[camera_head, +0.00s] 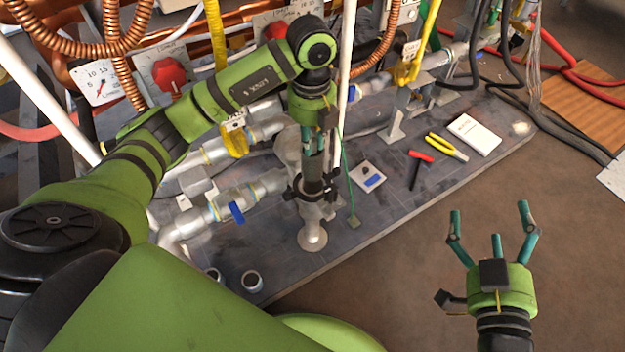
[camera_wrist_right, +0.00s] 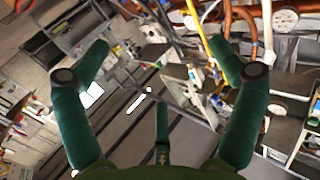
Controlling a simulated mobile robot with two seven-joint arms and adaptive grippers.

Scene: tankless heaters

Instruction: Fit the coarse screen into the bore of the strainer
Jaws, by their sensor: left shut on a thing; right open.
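My left gripper (camera_head: 313,146) points down over the bench and is shut on a dark grey cylinder, which looks like the coarse screen (camera_head: 314,172). Below it is the strainer (camera_head: 310,212), a grey metal body with a dark clamp ring around its upper part and a round foot. The screen is in line with the strainer's top. The bore's mouth is hidden, so I cannot tell how far the screen is in. My right gripper (camera_head: 490,218) is open and empty off the bench's front edge; its spread fingers also show in the right wrist view (camera_wrist_right: 160,72).
Pipes with a blue-handled valve (camera_head: 237,212) lie left of the strainer. Two small cups (camera_head: 251,281) stand at the bench's front left. A small plate (camera_head: 367,177), a red-handled tool (camera_head: 419,157), yellow-handled pliers (camera_head: 447,147) and a white booklet (camera_head: 474,134) lie to the right.

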